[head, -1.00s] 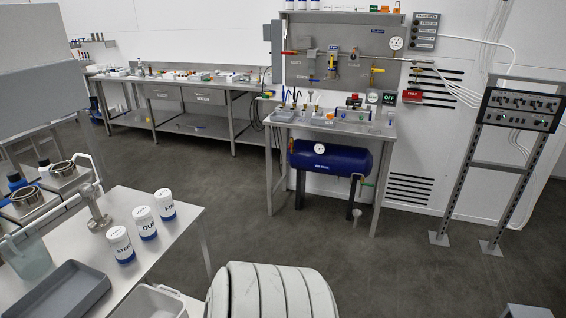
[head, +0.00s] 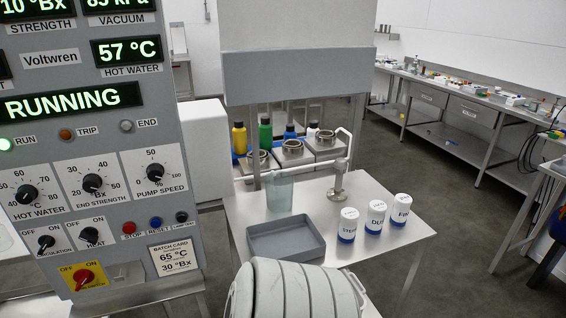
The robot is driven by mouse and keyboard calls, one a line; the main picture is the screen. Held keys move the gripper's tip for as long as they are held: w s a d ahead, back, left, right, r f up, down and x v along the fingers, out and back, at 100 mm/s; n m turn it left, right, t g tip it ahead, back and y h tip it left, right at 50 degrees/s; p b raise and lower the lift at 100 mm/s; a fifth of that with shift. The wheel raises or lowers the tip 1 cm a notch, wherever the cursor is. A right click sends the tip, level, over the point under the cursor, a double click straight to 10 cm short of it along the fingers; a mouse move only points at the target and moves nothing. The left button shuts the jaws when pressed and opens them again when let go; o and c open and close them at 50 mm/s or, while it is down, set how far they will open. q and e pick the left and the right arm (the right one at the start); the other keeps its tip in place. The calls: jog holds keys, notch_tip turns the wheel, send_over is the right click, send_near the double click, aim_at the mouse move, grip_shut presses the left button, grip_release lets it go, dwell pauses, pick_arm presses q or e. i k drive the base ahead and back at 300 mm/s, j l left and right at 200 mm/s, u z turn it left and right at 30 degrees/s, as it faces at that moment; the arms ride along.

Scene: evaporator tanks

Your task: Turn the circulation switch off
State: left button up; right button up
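The grey control panel (head: 145,118) stands close on the left in the head view. Near its lower left are two black rotary switches marked OFF and ON. The left one is the circulation switch (head: 46,242); its small label is hard to read, and its handle appears turned towards ON. The right one is the heat switch (head: 92,234). The display (head: 68,101) reads RUNNING, and the green RUN lamp (head: 5,145) is lit. Neither of my grippers is in view.
A red rotary switch on a yellow plate (head: 67,290) sits just below the circulation switch. Right of the panel, a steel table (head: 390,246) holds a grey tray (head: 258,254) and three labelled white jars (head: 376,217). Grey floor (head: 440,190) is open at the right.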

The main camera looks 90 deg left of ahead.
aim_at(45, 242)
jog(key=u, duration=3.9)
